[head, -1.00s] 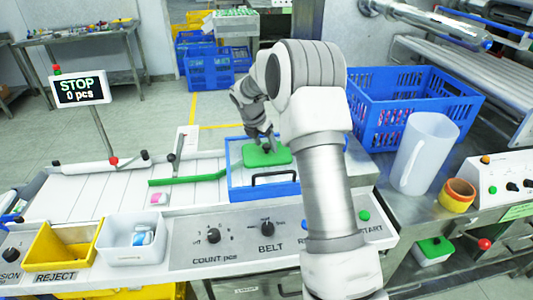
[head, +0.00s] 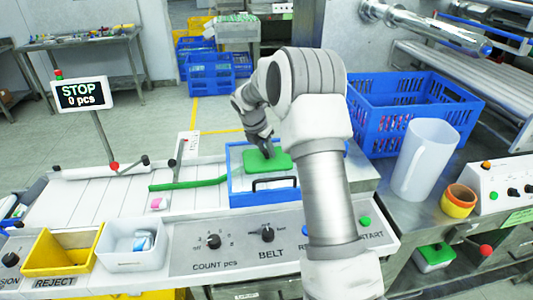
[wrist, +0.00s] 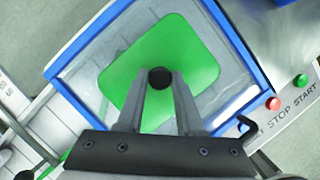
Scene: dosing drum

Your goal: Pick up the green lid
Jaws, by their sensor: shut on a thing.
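The green lid (head: 267,161) is a flat rounded rectangle over the blue-framed clear cover (head: 264,198) of the machine. In the wrist view the lid (wrist: 172,62) shows a dark round knob (wrist: 160,79) at its middle. My gripper (wrist: 159,88) is shut on this knob, with one finger on each side. In the head view my gripper (head: 266,152) reaches down to the lid from above. I cannot tell for sure whether the lid touches the cover or hangs just above it.
A blue crate (head: 400,115), a white jug (head: 423,160) and a yellow-orange ring-shaped cup (head: 458,201) stand to the right. A green guide bar (head: 188,184) lies left of the cover. A yellow bin (head: 62,255) and a white bin (head: 126,250) are at the front left. The sign (head: 80,94) reads STOP, 0 pcs.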

